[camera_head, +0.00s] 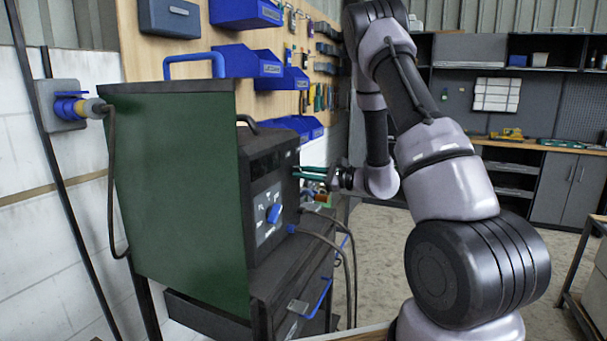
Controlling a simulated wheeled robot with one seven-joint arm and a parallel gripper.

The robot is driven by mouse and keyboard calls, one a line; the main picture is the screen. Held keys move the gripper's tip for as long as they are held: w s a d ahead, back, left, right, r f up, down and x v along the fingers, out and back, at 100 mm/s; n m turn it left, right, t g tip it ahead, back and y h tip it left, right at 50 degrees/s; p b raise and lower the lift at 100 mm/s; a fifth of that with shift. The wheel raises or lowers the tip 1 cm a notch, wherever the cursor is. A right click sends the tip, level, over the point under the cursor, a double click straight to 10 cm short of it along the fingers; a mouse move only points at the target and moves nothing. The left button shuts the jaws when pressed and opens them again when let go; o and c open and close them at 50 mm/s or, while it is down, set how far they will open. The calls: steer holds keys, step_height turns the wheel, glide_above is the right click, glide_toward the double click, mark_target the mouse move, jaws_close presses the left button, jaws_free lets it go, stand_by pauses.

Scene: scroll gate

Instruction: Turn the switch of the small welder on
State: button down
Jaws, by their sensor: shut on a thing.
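My gripper (298,172) has teal fingers and reaches in from the right, level with the upper right part of the front panel. It is shut on a small part there, apparently the switch. The fingers hide that part, so its position cannot be told. The blue knob is below and left of the fingers, apart from them.
Cables (330,240) hang from the welder's front below my gripper. A blue plug (70,107) sits in a wall socket at left. Blue bins (245,60) hang on the pegboard behind. A workbench (540,145) stands at the far right; the floor before it is clear.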

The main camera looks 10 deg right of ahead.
steer(key=shift+m, duration=7.8)
steer(key=c, duration=0.8)
jaws_free()
steer(key=shift+c, duration=0.2)
steer(key=shift+s, duration=0.1)
